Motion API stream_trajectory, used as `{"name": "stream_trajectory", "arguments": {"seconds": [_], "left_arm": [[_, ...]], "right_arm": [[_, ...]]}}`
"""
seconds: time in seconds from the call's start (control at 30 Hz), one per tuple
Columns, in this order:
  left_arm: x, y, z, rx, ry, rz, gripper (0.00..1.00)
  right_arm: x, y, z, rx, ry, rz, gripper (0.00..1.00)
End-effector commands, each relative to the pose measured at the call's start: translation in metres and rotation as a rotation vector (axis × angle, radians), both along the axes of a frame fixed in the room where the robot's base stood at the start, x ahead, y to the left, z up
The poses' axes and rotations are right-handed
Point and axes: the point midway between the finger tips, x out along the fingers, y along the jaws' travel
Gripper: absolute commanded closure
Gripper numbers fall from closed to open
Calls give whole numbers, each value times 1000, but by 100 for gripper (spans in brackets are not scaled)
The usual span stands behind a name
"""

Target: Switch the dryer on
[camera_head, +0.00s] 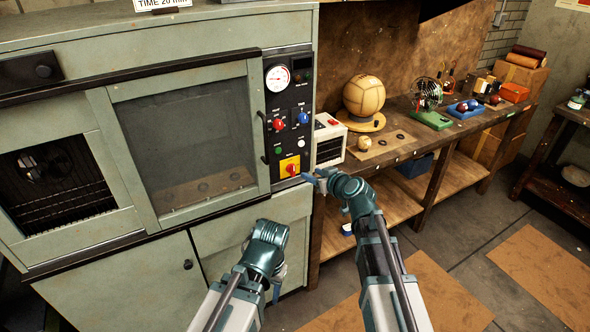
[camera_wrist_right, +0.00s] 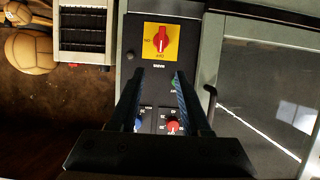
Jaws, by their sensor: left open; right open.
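The dryer (camera_head: 60,48) is a large grey-green cabinet with a windowed door, shut, and a black control panel. At the panel's bottom a red rotary switch (camera_head: 292,169) sits on a yellow plate. In the right wrist view the red switch (camera_wrist_right: 162,40) stands vertical on its plate; small markings are hard to read. My right gripper (camera_head: 311,178) is just right of and below the switch in the head view; its open, empty fingers (camera_wrist_right: 158,76) are apart from the switch. My left gripper (camera_head: 277,286) hangs in front of the lower cabinet, its fingers partly hidden.
The panel also has a white gauge (camera_head: 277,78), a red knob (camera_head: 279,124), a blue knob (camera_head: 303,117) and small buttons. A workbench on the right holds a small heater-like box (camera_head: 329,140), a large leather ball (camera_head: 364,95) and tools. Floor space at right is open.

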Motion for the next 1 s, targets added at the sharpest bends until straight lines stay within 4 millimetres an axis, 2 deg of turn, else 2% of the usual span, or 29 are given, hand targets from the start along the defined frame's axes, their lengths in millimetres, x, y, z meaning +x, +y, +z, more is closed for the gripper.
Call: {"name": "stream_trajectory", "arguments": {"seconds": [0.3,0.5,0.7,1.0], "left_arm": [[0,0,-28,0,0,0,50],[0,0,-41,0,0,0,50],[0,0,-48,0,0,0,50],[0,0,-50,0,0,0,50]], "right_arm": [[55,28,-29,-1,1,4,52],[84,43,-41,-1,1,2,52],[101,52,-48,-1,2,2,52],[106,55,-50,0,2,2,52]]}}
